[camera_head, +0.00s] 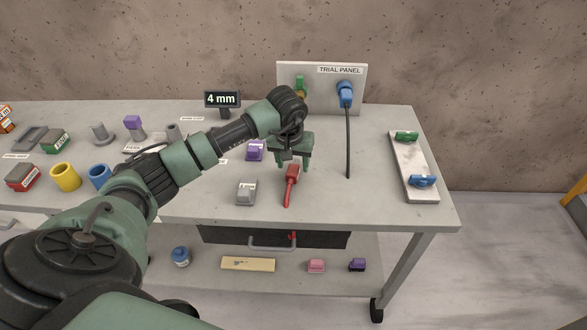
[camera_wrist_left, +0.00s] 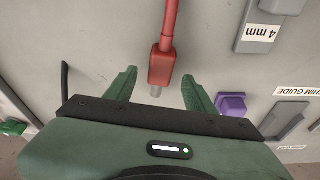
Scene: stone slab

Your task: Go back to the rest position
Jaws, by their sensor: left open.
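My left gripper (camera_head: 293,167) is open, with its fingers pointing down over the bench (camera_head: 375,205). A red plug-like piece (camera_head: 293,173) with a red stem and a metal tip lies just below it. In the left wrist view the red piece (camera_wrist_left: 160,66) sits between the two open fingers (camera_wrist_left: 158,78), apart from both. I cannot tell how high the fingers are above it. My left arm reaches across the bench from the lower left. My right gripper is not in view.
The trial panel (camera_head: 322,100) stands behind, with a blue plug (camera_head: 345,92) and hanging black cable. A grey block (camera_head: 246,192) and a purple block (camera_head: 255,150) are left of the gripper. A white board (camera_head: 412,168) lies at right. Several parts fill the left side.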

